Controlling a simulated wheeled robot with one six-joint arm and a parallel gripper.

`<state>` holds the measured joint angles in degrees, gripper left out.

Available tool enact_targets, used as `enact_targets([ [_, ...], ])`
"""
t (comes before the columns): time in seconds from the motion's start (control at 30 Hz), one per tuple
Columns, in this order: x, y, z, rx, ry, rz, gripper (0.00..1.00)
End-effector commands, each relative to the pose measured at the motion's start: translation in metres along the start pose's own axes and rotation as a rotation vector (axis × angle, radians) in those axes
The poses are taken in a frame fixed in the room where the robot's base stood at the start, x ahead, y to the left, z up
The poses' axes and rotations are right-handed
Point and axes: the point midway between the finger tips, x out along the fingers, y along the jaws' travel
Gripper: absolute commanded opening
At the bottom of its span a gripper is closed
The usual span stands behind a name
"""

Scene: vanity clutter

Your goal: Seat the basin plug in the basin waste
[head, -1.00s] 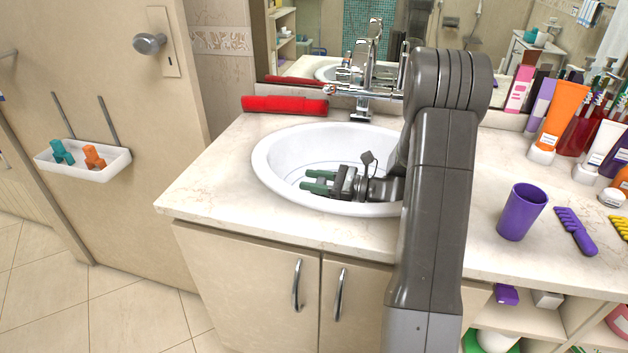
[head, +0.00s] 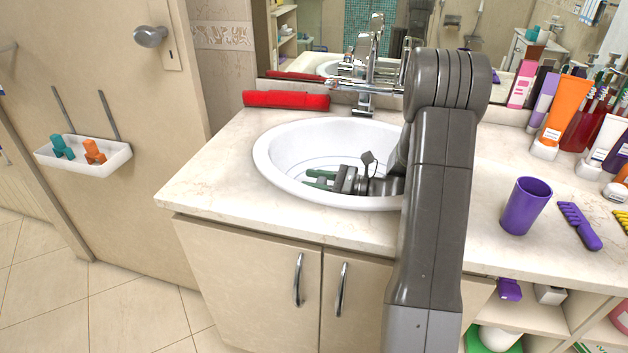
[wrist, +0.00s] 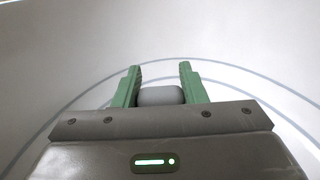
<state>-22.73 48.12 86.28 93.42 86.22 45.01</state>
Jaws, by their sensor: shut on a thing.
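The white basin (head: 290,150) is set into the counter, and my gripper (head: 320,180) is down inside it, fingers pointing left. In the wrist view my gripper (wrist: 159,85) has its two green fingers on either side of a rounded grey thing (wrist: 160,96), shut on it. This looks like the basin plug, but only its rounded top edge shows. The basin waste is not visible in either view; my gripper and the basin's near rim may hide it. Grey ring lines curve across the white basin surface around the fingers in the wrist view.
A chrome tap (head: 366,85) stands behind the basin, its spout over it. A purple cup (head: 525,206), a purple comb (head: 579,226) and several tubes stand or lie at right. The counter left of the basin is clear.

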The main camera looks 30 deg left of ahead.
Motion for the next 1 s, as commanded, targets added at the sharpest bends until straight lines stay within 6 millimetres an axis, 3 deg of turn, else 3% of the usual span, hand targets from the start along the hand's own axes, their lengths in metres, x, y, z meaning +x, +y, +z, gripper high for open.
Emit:
enact_targets([
  [0.07, -0.001, 0.003, -0.008, 0.018, 0.0, -0.002, 0.14],
  [0.1, -0.002, 0.003, -0.009, 0.019, 0.0, -0.002, 0.42],
  [0.2, -0.002, 0.003, -0.009, 0.02, 0.0, -0.002, 0.61],
  [0.23, -0.002, 0.003, -0.009, 0.02, 0.0, -0.002, 0.63],
  [0.5, -0.002, 0.003, -0.009, 0.02, 0.0, -0.003, 0.63],
  [0.63, -0.002, 0.003, 0.001, 0.016, 0.001, -0.003, 0.63],
  [1.0, 0.001, 0.001, 0.074, -0.001, 0.0, 0.0, 0.63],
])
